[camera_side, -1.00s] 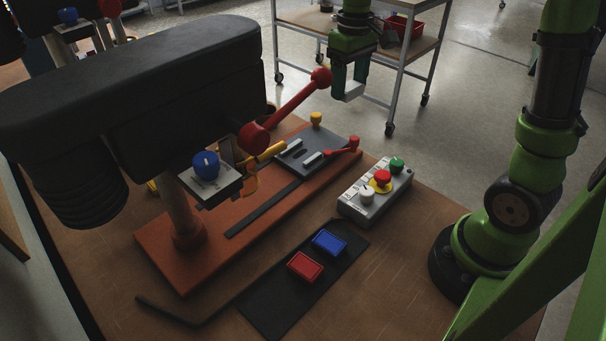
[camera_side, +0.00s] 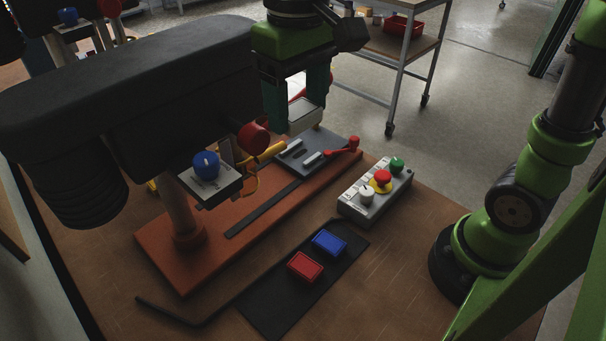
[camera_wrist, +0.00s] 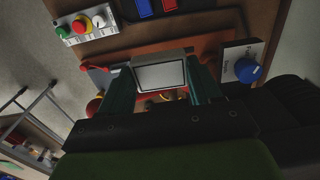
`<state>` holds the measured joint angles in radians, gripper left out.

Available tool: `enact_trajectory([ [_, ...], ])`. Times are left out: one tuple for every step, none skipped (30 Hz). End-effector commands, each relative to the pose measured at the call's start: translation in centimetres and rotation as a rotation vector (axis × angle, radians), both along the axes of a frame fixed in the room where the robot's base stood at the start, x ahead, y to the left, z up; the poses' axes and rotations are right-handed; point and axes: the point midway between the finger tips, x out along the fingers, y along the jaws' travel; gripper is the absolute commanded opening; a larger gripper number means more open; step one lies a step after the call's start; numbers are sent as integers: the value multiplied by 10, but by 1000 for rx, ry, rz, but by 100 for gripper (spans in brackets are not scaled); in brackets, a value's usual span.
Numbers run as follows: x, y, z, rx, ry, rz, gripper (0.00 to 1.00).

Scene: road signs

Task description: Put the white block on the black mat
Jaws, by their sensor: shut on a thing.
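The white block (camera_side: 303,117) is held between the fingers of my gripper (camera_side: 297,112), above the far part of the orange machine base in the side view. In the wrist view the white block (camera_wrist: 160,75) sits between the two green fingers of my gripper (camera_wrist: 160,78). The black mat (camera_side: 285,300) lies on the brown table at the front, with a red block (camera_side: 305,267) and a blue block (camera_side: 329,243) on it. My gripper is well behind the mat and higher than it.
A drill-press-like machine with a dark head (camera_side: 150,85) and a blue knob (camera_side: 205,165) stands left of my gripper. A button box (camera_side: 375,192) stands right of the mat's far end. A black bent bar (camera_side: 190,318) lies left of the mat. The mat's near end is bare.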

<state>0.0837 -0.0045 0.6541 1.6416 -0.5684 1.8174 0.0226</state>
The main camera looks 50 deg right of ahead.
Motion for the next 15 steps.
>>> enact_trajectory([
  [-9,16,-20,-2,9,112,29],
  [-13,25,-31,-3,8,185,29],
  [-19,37,-47,-2,11,287,29],
  [-25,46,-59,-2,12,369,29],
  [-30,55,-71,-2,12,454,29],
  [-39,67,-87,-1,13,566,29],
  [-46,75,-98,-1,14,647,29],
  [-52,83,-109,-1,13,725,29],
  [-61,93,-123,0,13,820,29],
  [-66,100,-132,0,13,883,29],
  [-71,106,-140,0,12,939,29],
  [-77,113,-149,1,10,1004,29],
  [-81,118,-156,1,10,1048,29],
  [-84,122,-162,1,9,1088,29],
  [-88,127,-170,0,8,1139,29],
])
